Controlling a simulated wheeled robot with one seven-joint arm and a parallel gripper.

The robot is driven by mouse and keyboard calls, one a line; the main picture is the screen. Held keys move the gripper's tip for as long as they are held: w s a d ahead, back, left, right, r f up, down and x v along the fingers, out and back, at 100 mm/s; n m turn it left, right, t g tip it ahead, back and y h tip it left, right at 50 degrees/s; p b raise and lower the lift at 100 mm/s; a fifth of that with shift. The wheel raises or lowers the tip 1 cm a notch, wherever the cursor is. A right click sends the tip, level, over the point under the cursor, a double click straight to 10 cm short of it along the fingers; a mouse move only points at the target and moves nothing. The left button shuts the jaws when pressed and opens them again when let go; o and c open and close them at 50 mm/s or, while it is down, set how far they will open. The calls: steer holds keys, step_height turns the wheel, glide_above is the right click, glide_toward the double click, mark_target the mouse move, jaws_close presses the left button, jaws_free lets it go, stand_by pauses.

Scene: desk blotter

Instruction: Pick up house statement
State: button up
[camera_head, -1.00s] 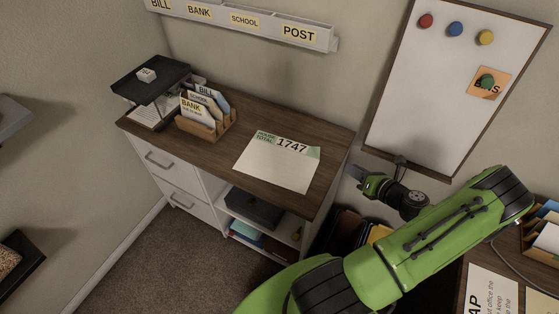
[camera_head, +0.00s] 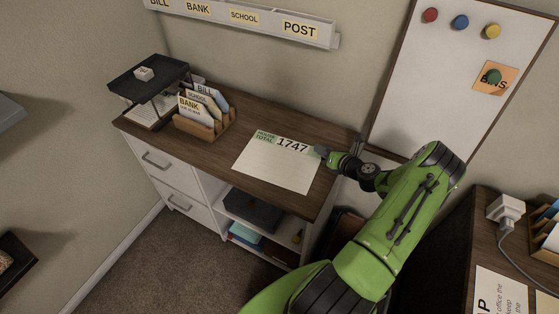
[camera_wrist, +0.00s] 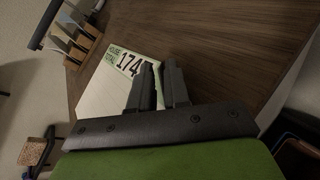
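The house statement (camera_head: 270,170) is a white sheet with a green header reading "HOUSE TOTAL 1747". It lies flat on the wooden top of the cabinet, and its header also shows in the wrist view (camera_wrist: 122,60). My gripper (camera_head: 321,151) is at the sheet's right end, near the header's corner. In the wrist view the two dark fingers (camera_wrist: 159,68) stand apart with a narrow empty gap, in front of part of the sheet and the last digits. I cannot tell whether they touch the paper.
A wooden sorter (camera_head: 208,128) with labelled cards and a dark tray stand (camera_head: 150,82) stand left on the cabinet top (camera_head: 265,122). A labelled wall rack (camera_head: 245,20) hangs above. A whiteboard (camera_head: 440,75) is on the wall at right. A second desk stands at lower right.

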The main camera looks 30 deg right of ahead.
jaws_close()
steer(key=shift+r, duration=0.1)
